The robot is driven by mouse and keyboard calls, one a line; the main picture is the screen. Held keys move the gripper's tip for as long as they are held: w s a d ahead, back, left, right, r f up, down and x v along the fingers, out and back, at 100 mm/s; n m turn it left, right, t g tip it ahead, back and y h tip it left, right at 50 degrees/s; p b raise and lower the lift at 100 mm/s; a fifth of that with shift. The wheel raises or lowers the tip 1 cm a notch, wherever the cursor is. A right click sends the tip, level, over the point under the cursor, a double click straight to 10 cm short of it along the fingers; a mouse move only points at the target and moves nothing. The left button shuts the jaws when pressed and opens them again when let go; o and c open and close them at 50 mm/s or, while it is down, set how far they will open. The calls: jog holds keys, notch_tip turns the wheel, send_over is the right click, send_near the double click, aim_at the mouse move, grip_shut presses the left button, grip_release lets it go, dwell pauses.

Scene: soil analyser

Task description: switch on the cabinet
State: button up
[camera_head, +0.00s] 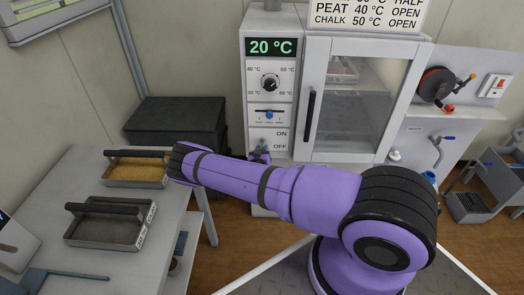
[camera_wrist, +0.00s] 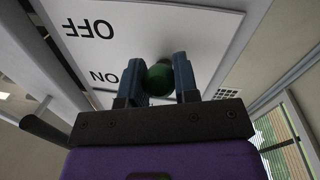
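The cabinet (camera_head: 313,45) stands at the back, with a control panel on its left side. A lit green display (camera_head: 270,47) reads 20 °C. Below are a dial (camera_head: 269,82), a small blue slider (camera_head: 269,114) and a switch plate with ON above OFF. In the wrist view the plate (camera_wrist: 135,25) appears upside down, and a green switch knob (camera_wrist: 159,79) sits between my gripper's two fingers (camera_wrist: 160,80), with no clear gap on either side. In the head view my gripper (camera_head: 261,153) is at the lower part of the plate; my arm partly hides it.
The cabinet's glass door (camera_head: 358,95) is shut, with a dark vertical handle (camera_head: 309,116). A table (camera_head: 60,190) at left holds a tray of yellowish soil (camera_head: 137,172) and a dark soil tray (camera_head: 108,225). A black case (camera_head: 175,118) stands behind it.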

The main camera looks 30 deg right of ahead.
aim_at(262, 147)
jog(key=shift+c, duration=0.5)
jog(key=shift+r, duration=0.1)
jog(key=shift+s+a+r+g+y, duration=0.1)
jog(key=shift+r+g+y, duration=0.4)
jog(key=shift+g+y, duration=0.35)
jog(key=r+g+y, duration=0.1)
jog(key=g+y, duration=0.1)
jog(key=g, duration=0.1)
jog(key=shift+r+n, duration=0.2)
jog(key=shift+n, duration=0.1)
jog(key=r+g+y, duration=0.1)
jog(key=g, duration=0.1)
jog(key=r+g+y, duration=0.1)
jog(key=g+y, duration=0.1)
jog(key=shift+n+g+y, duration=0.25)
jog(key=shift+n, duration=0.05)
jog(key=shift+w, duration=0.2)
jog(key=o, duration=0.9)
